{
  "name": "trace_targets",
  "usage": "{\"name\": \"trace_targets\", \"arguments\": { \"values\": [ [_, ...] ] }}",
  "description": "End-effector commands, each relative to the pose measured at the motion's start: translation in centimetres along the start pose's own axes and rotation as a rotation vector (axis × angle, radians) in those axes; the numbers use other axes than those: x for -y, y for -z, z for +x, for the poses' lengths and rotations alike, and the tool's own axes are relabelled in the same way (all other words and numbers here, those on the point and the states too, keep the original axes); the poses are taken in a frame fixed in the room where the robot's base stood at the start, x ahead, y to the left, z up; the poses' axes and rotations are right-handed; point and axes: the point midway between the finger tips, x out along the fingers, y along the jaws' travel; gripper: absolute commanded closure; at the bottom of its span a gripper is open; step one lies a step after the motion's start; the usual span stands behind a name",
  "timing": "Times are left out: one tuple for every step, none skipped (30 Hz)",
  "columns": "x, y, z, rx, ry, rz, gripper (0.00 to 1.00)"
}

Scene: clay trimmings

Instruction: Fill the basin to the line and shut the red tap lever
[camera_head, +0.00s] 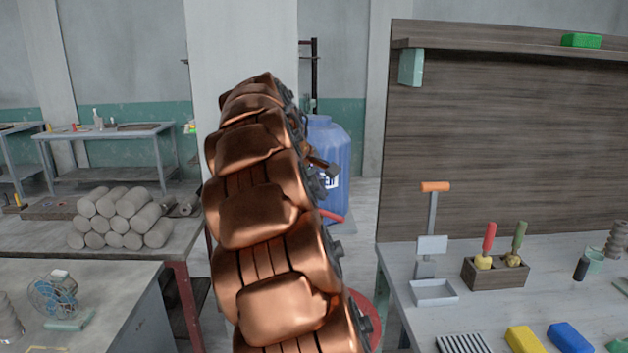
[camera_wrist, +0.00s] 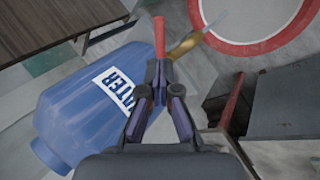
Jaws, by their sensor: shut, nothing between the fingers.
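A blue water barrel (camera_wrist: 95,105), with a white label reading WATER, fills the left of the wrist view. It also stands behind my arm in the head view (camera_head: 333,150). A brass tap (camera_wrist: 187,43) sticks out from it with a red lever (camera_wrist: 160,34). My gripper (camera_wrist: 156,76) is shut and empty, its tips right by the lever's near end; I cannot tell if they touch. A pale streak (camera_wrist: 217,20) lies beyond the tap's mouth, possibly water. A round white shape with a red rim (camera_wrist: 265,22) lies below; I cannot tell if it is the basin. No fill line is visible.
A workbench with a tool holder (camera_head: 497,272) and sponges (camera_head: 524,339) stands at right. Clay rolls (camera_head: 122,218) lie stacked on a left table, with a small fan (camera_head: 54,296) on a nearer one. My arm hides much of the gap between.

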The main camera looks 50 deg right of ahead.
Motion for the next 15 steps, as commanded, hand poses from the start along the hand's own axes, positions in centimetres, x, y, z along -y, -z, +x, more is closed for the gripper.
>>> {"name": "trace_targets", "arguments": {
  "values": [
    [0.0, -0.2, 0.8, 0.006, 0.004, 0.001, 1.00],
    [-0.1, -0.2, 1.2, 0.005, 0.003, 0.001, 1.00],
    [-0.1, -0.1, 1.7, 0.003, 0.001, 0.001, 1.00],
    [-0.1, -0.1, 2.2, 0.003, 0.001, 0.001, 1.00],
    [-0.1, -0.1, 2.8, 0.005, 0.002, 0.001, 1.00],
    [-0.1, -0.2, 3.5, 0.006, 0.003, 0.001, 1.00],
    [-0.1, -0.2, 4.0, 0.005, 0.002, 0.001, 1.00],
    [-0.1, -0.2, 4.5, 0.005, 0.001, 0.001, 1.00],
    [-0.1, -0.2, 5.0, 0.006, 0.001, 0.000, 1.00],
    [-0.1, -0.2, 5.4, 0.005, 0.001, 0.001, 1.00],
    [-0.1, -0.1, 5.8, 0.004, 0.001, 0.001, 1.00],
    [-0.1, -0.1, 6.2, 0.002, 0.000, 0.002, 1.00],
    [-0.2, -0.1, 6.6, 0.001, 0.000, 0.002, 1.00],
    [-0.2, -0.1, 6.9, 0.001, 0.000, 0.002, 1.00],
    [-0.1, -0.1, 7.2, 0.002, 0.000, 0.001, 1.00]
  ]
}}
